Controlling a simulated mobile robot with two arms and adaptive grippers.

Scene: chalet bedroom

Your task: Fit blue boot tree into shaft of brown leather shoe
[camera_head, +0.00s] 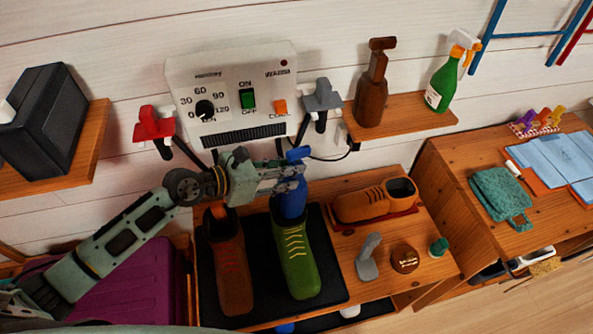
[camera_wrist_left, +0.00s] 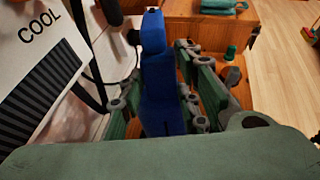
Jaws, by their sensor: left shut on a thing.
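My left gripper (camera_head: 298,176) is shut on the blue boot tree (camera_head: 291,202), which stands roughly upright. In the left wrist view the blue boot tree (camera_wrist_left: 158,75) sits between the fingers. Its lower part overlaps the top of the green boot (camera_head: 295,262); I cannot tell whether it is inside that boot or just in front or behind. A brown leather shoe (camera_head: 360,206) with orange laces lies on its side-facing length at the right, its dark opening facing up. A reddish-brown boot (camera_head: 231,275) stands left of the green one, with an orange piece (camera_head: 219,211) at its top.
A white control box (camera_head: 237,62) hangs on the wall behind the gripper, with cables below. A grey stand (camera_head: 369,262), a brown round tin (camera_head: 404,258) and a small green bottle (camera_head: 438,247) stand at the bench's right. A brown bottle-like form (camera_head: 371,92) and green spray bottle (camera_head: 440,85) occupy a shelf.

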